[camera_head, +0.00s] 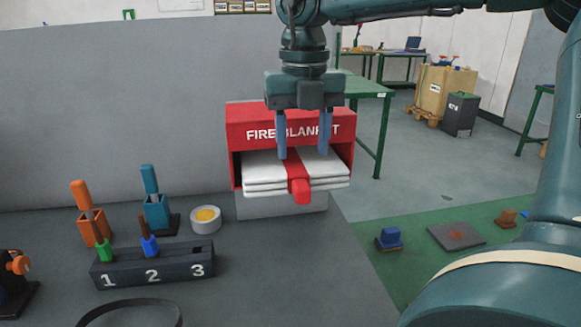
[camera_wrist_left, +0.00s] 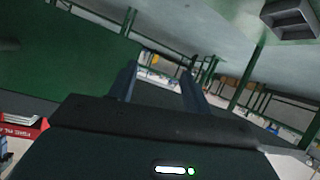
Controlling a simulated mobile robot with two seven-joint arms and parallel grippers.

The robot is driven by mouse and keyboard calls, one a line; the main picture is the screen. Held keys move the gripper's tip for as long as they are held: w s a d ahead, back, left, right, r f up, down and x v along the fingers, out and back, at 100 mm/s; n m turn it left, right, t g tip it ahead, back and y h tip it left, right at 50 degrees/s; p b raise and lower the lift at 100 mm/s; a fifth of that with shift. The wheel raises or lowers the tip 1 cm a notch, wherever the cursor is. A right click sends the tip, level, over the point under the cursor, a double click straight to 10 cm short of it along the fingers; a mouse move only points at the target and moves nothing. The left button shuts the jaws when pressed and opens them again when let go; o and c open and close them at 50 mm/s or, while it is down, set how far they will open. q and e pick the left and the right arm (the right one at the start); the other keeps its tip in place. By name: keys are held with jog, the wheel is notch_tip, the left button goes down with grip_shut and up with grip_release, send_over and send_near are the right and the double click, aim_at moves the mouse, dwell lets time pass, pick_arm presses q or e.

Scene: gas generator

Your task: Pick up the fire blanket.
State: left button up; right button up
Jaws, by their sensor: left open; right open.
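The fire blanket (camera_head: 265,174) is a folded white stack with a red strap (camera_head: 298,178) around its middle. It lies in an open-fronted red box (camera_head: 340,158) lettered FIRE BLANKET and sticks out of the front. My right gripper (camera_head: 303,155) points down in front of the box, with its two blue fingers apart and empty, over the blanket's upper front. Whether the fingers touch the blanket I cannot tell. My left gripper (camera_wrist_left: 160,82) shows only in the left wrist view; its fingers are apart with nothing between them. A corner of the red box (camera_wrist_left: 20,128) shows there at the lower left.
A dark numbered rack (camera_head: 152,268) holds green and blue handled items. Orange (camera_head: 92,222) and teal (camera_head: 156,210) holders and a white-yellow roll (camera_head: 206,219) stand behind it. A green mat (camera_head: 410,270) with small blocks lies right. My right arm fills the right side.

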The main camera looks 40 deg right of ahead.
aim_at(300, 182)
jog(key=shift+a+f, duration=0.15)
jog(key=shift+f, duration=3.05)
jog(key=shift+c, duration=0.2)
jog(key=shift+r, duration=0.1)
grip_shut()
